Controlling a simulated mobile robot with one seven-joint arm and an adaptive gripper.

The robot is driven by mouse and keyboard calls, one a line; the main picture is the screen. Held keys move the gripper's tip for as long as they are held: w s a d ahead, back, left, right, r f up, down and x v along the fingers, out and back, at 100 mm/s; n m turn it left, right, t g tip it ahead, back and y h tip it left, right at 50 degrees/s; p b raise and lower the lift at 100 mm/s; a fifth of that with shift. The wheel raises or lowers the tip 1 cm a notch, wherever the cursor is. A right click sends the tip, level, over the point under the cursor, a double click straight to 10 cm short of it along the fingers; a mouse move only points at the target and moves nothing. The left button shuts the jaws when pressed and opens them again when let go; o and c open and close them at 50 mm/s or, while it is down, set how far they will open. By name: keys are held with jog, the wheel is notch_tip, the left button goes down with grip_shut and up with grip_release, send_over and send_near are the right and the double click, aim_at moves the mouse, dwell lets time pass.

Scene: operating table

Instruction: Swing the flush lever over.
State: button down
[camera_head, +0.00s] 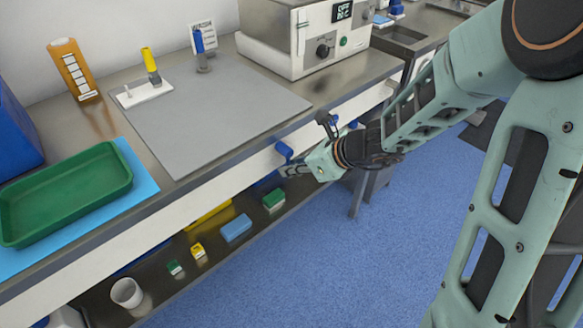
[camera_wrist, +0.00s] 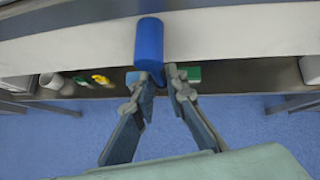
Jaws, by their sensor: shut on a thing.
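A blue lever (camera_head: 284,150) sticks out from the white front face of the operating table. In the wrist view the blue lever (camera_wrist: 149,42) is at the top middle, with its lower end between my fingers. My gripper (camera_head: 290,169) is at the table's front, just below the lever's rounded end. In the wrist view my gripper (camera_wrist: 161,76) has its fingertips close on both sides of the lever's lower part, shut on it. The lever's root is hidden, and no label on it can be read.
A lower shelf holds a white cup (camera_head: 127,292), a light blue block (camera_head: 236,228) and small boxes. A green tray (camera_head: 68,190) and a grey mat (camera_head: 205,115) lie on top.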

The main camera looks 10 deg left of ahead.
jog(key=shift+w, duration=0.1)
jog(key=c, duration=1.9)
grip_release()
jog(key=shift+c, duration=0.2)
jog(key=shift+d+r, duration=0.1)
jog(key=v, duration=1.2)
